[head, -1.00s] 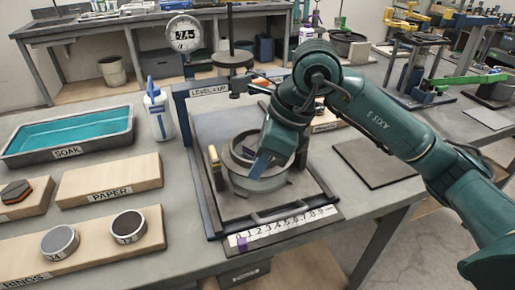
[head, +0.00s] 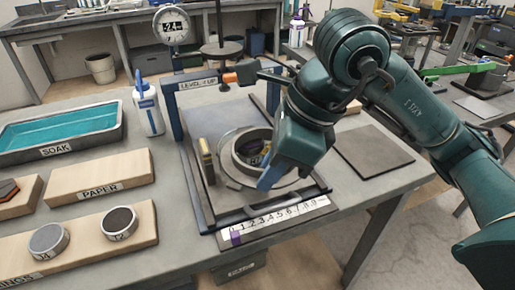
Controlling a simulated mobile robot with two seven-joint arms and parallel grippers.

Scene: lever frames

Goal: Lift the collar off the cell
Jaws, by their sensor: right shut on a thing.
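The collar (head: 243,161) is a dark grey ring at the round cell (head: 228,176), which stands in the lever frame's tray. The ring looks slightly offset to the right over the cell's pale round base; I cannot tell how large any gap is. Something dark with a purple patch (head: 256,157) shows inside the ring. The gripper hides the ring's right side. My left gripper is out of view.
A numbered scale (head: 275,221) lies in front. A bottle (head: 148,107) and soak tray (head: 60,132) are left; a dark mat (head: 372,150) lies right.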

